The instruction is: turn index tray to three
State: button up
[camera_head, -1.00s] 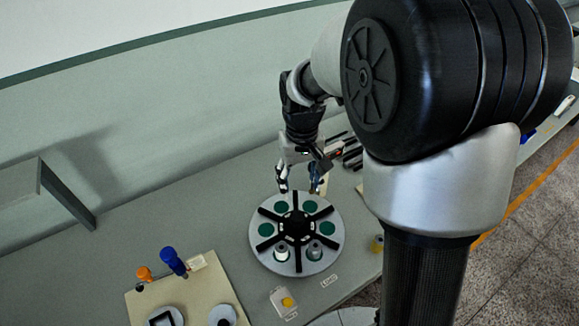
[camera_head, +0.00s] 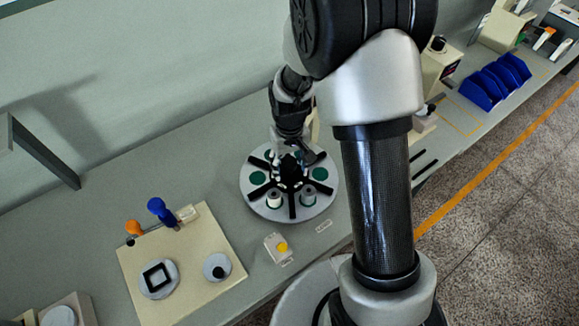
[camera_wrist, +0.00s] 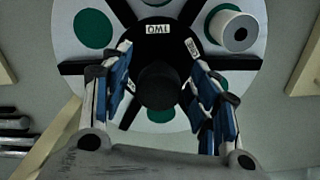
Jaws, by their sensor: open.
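The index tray (camera_head: 322,192) is a round pale disc with black spokes, green round spots and a dark centre hub. Two grey spools (camera_head: 274,199) (camera_head: 308,197) stand on its near side. My gripper (camera_head: 290,170) is over the hub, pointing down. In the wrist view my open fingers (camera_wrist: 160,75) lie on either side of the black hub knob (camera_wrist: 160,85), with gaps visible. A white label reading TWO (camera_wrist: 158,29) shows upside down on the hub, and other small labels are unreadable. One spool (camera_wrist: 232,30) shows at the upper right.
A small box with a yellow button (camera_head: 282,247) stands in front. Blue bins (camera_head: 497,82) are far right.

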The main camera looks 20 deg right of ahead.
jog(key=shift+f, duration=0.2)
jog(key=shift+c, duration=0.5)
grip_shut()
